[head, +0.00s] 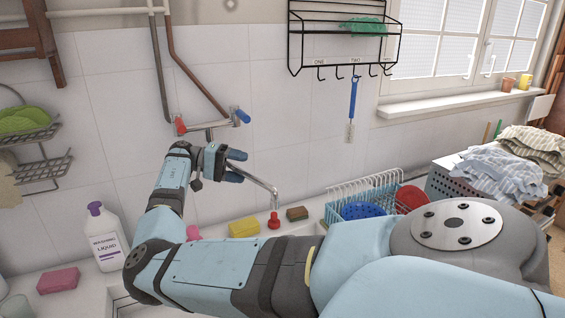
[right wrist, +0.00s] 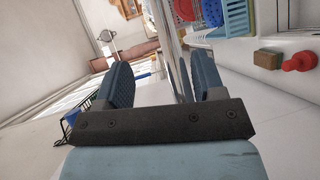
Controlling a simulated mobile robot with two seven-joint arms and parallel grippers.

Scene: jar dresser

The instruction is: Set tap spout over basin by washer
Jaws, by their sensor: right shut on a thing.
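The wall tap (head: 210,125) has a red handle at left and a blue handle at right. Its chrome spout (head: 264,184) slants down to the right, with its bent tip above the back ledge near a red plug (head: 273,221). My right gripper (head: 236,165) is shut on the spout; in the right wrist view the spout (right wrist: 174,45) runs between the two blue fingers (right wrist: 163,82). The basin is mostly hidden behind my right arm; part of the white sink rim (head: 112,288) shows at lower left. I cannot make out a washer. My left gripper is not in view.
A yellow sponge (head: 244,228) and a brown block (head: 297,213) lie on the ledge. A dish rack (head: 365,190) and laundry basket (head: 450,185) stand at right. A washing liquid bottle (head: 106,240) and pink sponge (head: 58,281) stand at left. A wire shelf (head: 345,65) hangs above.

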